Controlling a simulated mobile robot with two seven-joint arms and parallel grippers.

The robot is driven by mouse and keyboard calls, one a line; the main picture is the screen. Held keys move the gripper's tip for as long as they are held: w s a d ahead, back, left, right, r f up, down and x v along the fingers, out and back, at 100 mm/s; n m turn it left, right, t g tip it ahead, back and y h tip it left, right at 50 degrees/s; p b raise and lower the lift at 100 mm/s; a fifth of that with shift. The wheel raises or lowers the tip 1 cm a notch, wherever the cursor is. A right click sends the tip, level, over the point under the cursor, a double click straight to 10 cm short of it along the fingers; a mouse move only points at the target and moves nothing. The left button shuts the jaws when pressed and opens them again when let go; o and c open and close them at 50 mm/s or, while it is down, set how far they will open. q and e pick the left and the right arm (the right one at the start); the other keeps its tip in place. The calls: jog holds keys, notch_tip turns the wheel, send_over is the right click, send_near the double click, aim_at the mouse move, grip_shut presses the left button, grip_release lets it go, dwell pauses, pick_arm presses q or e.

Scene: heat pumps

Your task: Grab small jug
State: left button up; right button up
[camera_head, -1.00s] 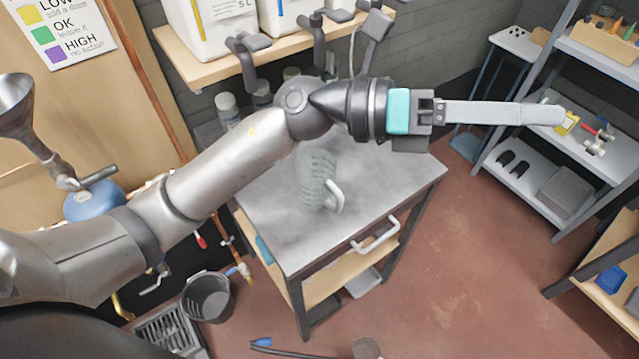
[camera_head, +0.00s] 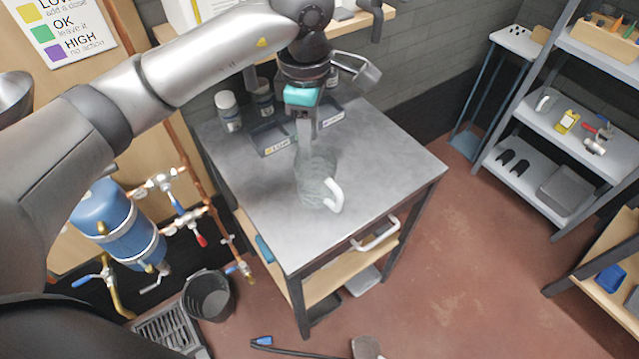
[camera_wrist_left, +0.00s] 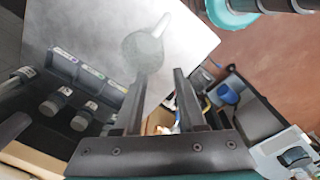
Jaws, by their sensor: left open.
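The small jug (camera_head: 316,183) is clear with a white handle (camera_head: 334,196) on its front right side. It stands on the grey metal top of the workbench (camera_head: 390,165). My left gripper (camera_head: 304,140) points down from above, behind and slightly over the jug's back edge in the head view; I cannot tell whether it touches. In the left wrist view the jug (camera_wrist_left: 142,52) lies beyond the fingertips of the open gripper (camera_wrist_left: 158,75), with its handle pointing up and right. Nothing shows between the fingers. My right gripper is not in view.
Bins (camera_head: 270,138) and white-lidded bottles (camera_head: 228,110) stand at the back of the workbench. A wooden shelf (camera_head: 345,25) hangs above them. A black bucket (camera_head: 208,295) stands on the floor at left. The bench's right side is clear.

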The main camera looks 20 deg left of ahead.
pick_arm(q)
send_over(314, 197)
jog(key=f, duration=0.7)
jog(key=shift+a+f, duration=0.2)
jog(key=shift+d+f, duration=0.15)
jog(key=shift+f, duration=1.25)
jog(key=shift+d+f, duration=0.1)
jog(key=shift+f, duration=1.25)
grip_shut()
